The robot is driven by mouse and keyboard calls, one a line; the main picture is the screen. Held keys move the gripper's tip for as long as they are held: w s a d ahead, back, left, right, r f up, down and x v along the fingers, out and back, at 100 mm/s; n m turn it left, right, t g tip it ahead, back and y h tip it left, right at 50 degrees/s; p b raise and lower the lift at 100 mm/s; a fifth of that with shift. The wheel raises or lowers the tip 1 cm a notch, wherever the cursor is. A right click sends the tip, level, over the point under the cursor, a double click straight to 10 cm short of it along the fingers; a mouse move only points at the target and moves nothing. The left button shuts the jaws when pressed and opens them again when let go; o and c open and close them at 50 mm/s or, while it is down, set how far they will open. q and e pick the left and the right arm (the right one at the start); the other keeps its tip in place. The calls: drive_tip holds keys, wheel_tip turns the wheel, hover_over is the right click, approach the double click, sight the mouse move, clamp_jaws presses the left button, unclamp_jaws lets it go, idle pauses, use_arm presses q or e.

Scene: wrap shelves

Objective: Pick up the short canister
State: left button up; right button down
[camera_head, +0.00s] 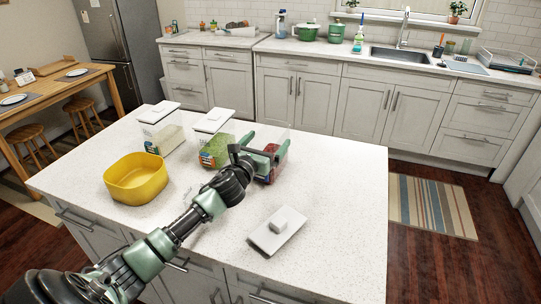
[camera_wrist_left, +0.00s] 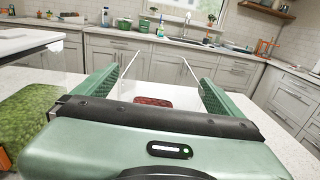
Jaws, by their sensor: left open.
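The short canister (camera_head: 270,149) is clear, lidless and partly filled with something red; it stands on the white island counter. My left gripper (camera_head: 264,143) is open, with one finger on each side of this canister. In the left wrist view the red contents (camera_wrist_left: 153,101) and the clear walls show between the two green fingers (camera_wrist_left: 162,85). I cannot tell whether either finger touches the walls. The gripper body hides part of the canister. My right gripper is not in view.
A canister with green contents (camera_head: 215,152) stands just left of my gripper. A lidded canister (camera_head: 161,136) and a yellow bowl (camera_head: 136,179) are farther left. A loose white lid (camera_head: 275,232) lies on the front counter. The counter's right side (camera_head: 345,190) is clear.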

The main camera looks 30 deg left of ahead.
use_arm(q)
drive_tip(key=shift+w+a+f, duration=0.1)
drive_tip(key=shift+w+a, duration=0.1)
drive_tip(key=shift+w, duration=1.2)
clamp_jaws()
drive_tip(key=shift+r, duration=0.2)
